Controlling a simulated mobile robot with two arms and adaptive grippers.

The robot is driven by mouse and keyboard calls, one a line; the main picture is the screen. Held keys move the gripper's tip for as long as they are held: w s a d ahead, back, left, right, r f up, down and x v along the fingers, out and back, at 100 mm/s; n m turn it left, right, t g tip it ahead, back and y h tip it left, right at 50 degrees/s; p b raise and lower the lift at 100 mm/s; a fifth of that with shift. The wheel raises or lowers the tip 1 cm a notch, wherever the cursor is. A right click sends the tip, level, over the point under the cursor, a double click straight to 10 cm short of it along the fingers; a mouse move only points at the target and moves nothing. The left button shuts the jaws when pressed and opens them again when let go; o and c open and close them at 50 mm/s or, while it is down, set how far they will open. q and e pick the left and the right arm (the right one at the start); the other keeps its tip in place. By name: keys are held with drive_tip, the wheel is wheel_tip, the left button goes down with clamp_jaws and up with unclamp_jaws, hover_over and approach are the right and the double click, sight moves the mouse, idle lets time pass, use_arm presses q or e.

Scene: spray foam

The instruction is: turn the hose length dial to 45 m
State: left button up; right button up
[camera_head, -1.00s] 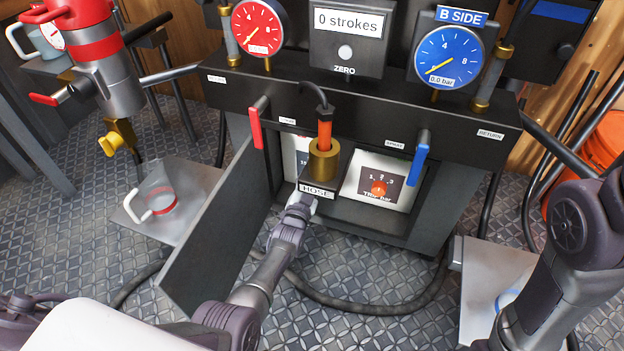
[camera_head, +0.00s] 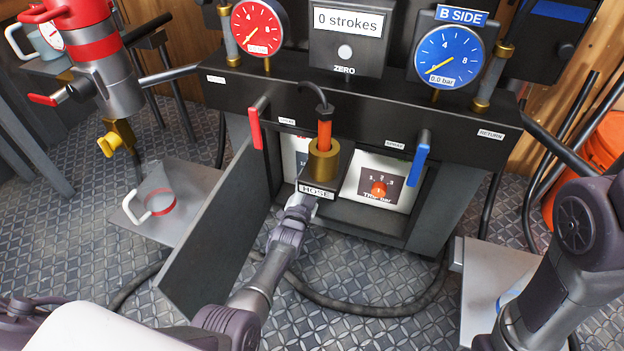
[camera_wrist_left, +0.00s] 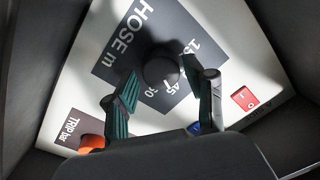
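In the left wrist view the hose length dial is a round black knob (camera_wrist_left: 161,70) on a dark panel marked "HOSE m" (camera_wrist_left: 122,42). White scale numbers sit beside it, partly hidden; a 45 seems readable. I cannot tell exactly where the dial points. My left gripper (camera_wrist_left: 172,84) is open, with a finger on either side of the knob; I cannot tell whether they touch it. In the head view my left arm (camera_head: 285,238) reaches into the open cabinet, and its gripper is hidden behind the HOSE-labelled bracket. My right arm (camera_head: 570,245) stands at the right; its gripper is out of view.
The orange trip dial (camera_head: 378,188) sits beside the hose panel. The open cabinet door (camera_head: 222,232) stands close left of my left arm. A brass fitting (camera_head: 323,162) and red and blue levers (camera_head: 256,128) (camera_head: 417,160) hang above. A red switch (camera_wrist_left: 244,98) is near one finger.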

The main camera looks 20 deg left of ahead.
use_arm(q)
drive_tip(key=shift+o, duration=0.3)
drive_tip(key=shift+r, duration=0.2)
wheel_tip(320, 180, up, 10)
drive_tip(key=shift+f, duration=0.2)
idle(0.5)
